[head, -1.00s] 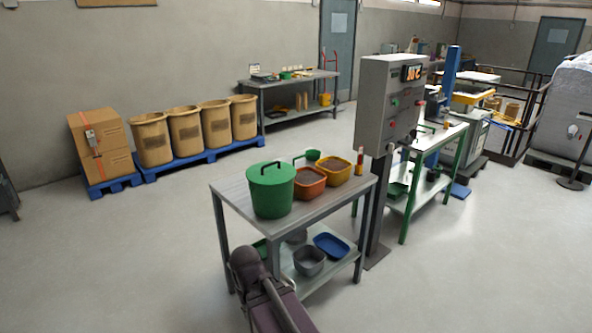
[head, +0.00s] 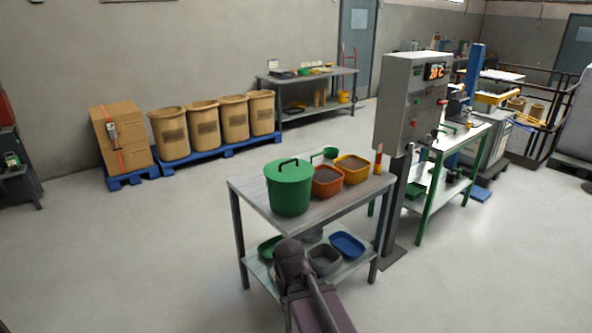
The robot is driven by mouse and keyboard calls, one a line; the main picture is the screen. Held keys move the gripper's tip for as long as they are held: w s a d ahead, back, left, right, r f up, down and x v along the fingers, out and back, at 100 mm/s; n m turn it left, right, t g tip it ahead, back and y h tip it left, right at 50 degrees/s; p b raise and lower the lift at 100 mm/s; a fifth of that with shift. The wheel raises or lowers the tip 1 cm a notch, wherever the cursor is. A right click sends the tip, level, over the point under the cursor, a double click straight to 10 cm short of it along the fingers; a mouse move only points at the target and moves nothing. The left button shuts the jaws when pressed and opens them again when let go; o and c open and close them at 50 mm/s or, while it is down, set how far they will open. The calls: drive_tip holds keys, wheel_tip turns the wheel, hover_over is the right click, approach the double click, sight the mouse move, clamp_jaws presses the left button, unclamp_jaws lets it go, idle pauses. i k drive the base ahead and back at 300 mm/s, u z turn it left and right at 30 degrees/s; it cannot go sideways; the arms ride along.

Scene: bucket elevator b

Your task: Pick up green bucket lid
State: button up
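The green bucket (head: 289,196) stands upright near the left front of a grey two-shelf table (head: 318,208). Its green lid (head: 289,171) sits on top, with a dark arched handle (head: 289,161) standing up from it. Part of my dark arm shows at the bottom of the head view, in front of the table and below the bucket. My gripper's fingers cannot be made out, so its state is not shown.
A grey control box (head: 405,105) on a post rises right of the table. Open floor (head: 120,250) lies to the left.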

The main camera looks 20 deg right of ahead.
sight(284, 170)
drive_tip(key=u, duration=0.3)
drive_tip(key=i, duration=1)
drive_tip(key=z, duration=0.3)
